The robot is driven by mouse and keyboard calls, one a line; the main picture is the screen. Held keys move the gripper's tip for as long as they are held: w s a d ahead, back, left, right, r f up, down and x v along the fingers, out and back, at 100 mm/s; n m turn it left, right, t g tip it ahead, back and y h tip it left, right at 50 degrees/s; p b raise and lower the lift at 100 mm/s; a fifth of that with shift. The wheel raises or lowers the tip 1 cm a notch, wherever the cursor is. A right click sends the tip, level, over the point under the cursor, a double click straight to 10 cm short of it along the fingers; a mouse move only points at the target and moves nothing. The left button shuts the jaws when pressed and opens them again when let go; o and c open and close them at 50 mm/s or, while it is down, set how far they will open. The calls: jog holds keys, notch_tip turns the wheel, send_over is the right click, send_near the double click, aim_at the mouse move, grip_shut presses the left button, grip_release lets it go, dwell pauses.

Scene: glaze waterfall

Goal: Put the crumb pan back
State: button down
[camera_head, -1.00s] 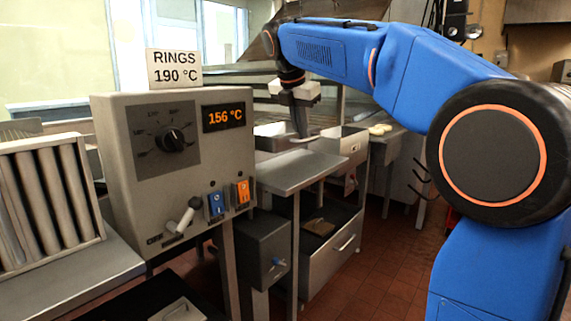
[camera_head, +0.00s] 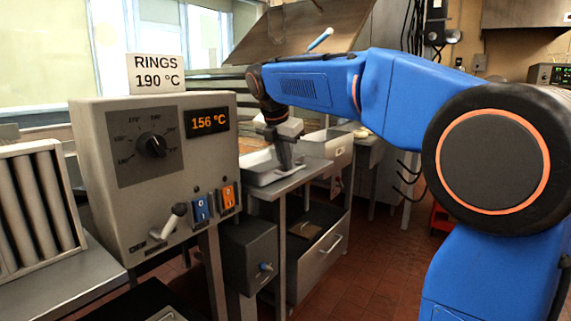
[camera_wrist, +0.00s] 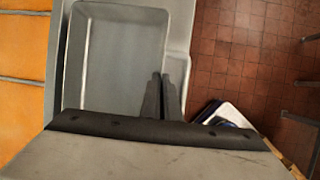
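A shallow pale rectangular pan (camera_head: 262,176), which I take for the crumb pan, is at the left end of the steel side table (camera_head: 300,178), beside the control box. In the wrist view the pan (camera_wrist: 112,50) is seen from above and looks empty. My gripper (camera_head: 285,170) points down at the pan's right side. In the wrist view my gripper's fingers (camera_wrist: 163,97) are close together at the pan's right wall and look shut on its rim. The exact contact is small and dark. I cannot tell whether the pan rests on the table.
The control box (camera_head: 160,190) with dial and display stands close to the pan's left. Below the table are a small grey box (camera_head: 249,255) and an open-topped drawer (camera_head: 320,258) with a brown item inside.

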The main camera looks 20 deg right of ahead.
jog(key=c, duration=2)
grip_release()
jog(key=shift+f, duration=0.1)
jog(key=v, duration=1.2)
jog(key=shift+s, duration=0.1)
jog(key=s+d+f+m+y, duration=0.1)
jog(key=s+d+f+m, duration=0.1)
jog(key=s+f+m, duration=0.6)
jog(key=s+d+f+m+t+y, duration=0.1)
jog(key=s+d+f+m, duration=0.1)
jog(key=s+f+m, duration=0.6)
jog(key=s+d+f+m+y, duration=0.1)
jog(key=s+d+f+m, duration=0.1)
jog(key=s+f+m, duration=0.7)
jog(key=shift+s+d+f, duration=0.1)
jog(key=shift+s+f, duration=1.15)
jog(key=shift+f, duration=0.5)
jog(key=shift+s+d+f, duration=0.1)
jog(key=shift+s+f, duration=1.15)
jog(key=shift+f, duration=0.5)
jog(key=shift+s+d+f, duration=0.15)
jog(key=shift+s+f, duration=1.05)
jog(key=shift+f, duration=0.55)
